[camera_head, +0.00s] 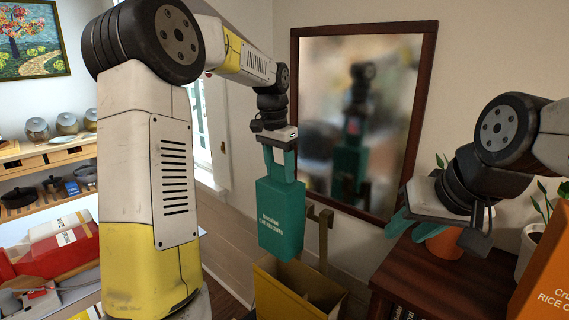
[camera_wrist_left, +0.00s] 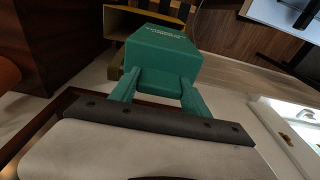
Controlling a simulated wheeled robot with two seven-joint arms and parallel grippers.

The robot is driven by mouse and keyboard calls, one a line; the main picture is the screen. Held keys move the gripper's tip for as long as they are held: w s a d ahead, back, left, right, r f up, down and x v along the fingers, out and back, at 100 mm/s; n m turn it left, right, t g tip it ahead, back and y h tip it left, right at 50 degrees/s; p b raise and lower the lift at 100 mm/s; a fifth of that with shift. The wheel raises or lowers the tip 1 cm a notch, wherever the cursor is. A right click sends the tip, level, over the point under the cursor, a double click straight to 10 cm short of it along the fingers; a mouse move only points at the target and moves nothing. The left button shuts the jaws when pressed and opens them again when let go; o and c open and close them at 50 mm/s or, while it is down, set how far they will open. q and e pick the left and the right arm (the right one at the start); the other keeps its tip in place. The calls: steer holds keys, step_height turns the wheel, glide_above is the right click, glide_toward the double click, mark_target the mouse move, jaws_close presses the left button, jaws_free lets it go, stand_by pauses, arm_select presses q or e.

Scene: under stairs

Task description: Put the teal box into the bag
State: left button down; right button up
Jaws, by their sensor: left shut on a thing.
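The teal box (camera_head: 281,222) with white lettering hangs upright in my left gripper (camera_head: 279,172), whose two teal fingers are shut on its upper end. The yellow-brown bag (camera_head: 281,293) stands open below it, with a strap handle rising behind. The box's lower end overlaps the bag's opening in the head view; I cannot tell whether it is inside the rim. In the left wrist view the box (camera_wrist_left: 160,48) lies between the fingertips (camera_wrist_left: 157,82), with part of the bag (camera_wrist_left: 117,25) beyond it. My right gripper (camera_head: 437,228) is open and empty at the right.
A framed mirror (camera_head: 434,70) hangs on the wall behind the bag. A dark wooden cabinet (camera_head: 425,285) stands at the right, with an orange pot (camera_head: 445,245) and an orange rice box (camera_head: 545,275). Shelves with jars (camera_head: 38,128) and red goods (camera_head: 60,245) stand at the left.

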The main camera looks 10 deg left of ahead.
arm_select(q)
step_height(320, 180, down, 33)
steer(key=shift+r, duration=0.2)
stand_by(2.0)
steer(key=shift+c, duration=2.2)
jaws_free()
steer(key=r, duration=0.5)
steer(key=s+r, duration=0.1)
steer(key=r, duration=0.1)
steer(key=shift+a+r, duration=0.25)
steer(key=shift+r, duration=0.1)
steer(key=shift+r, duration=0.1)
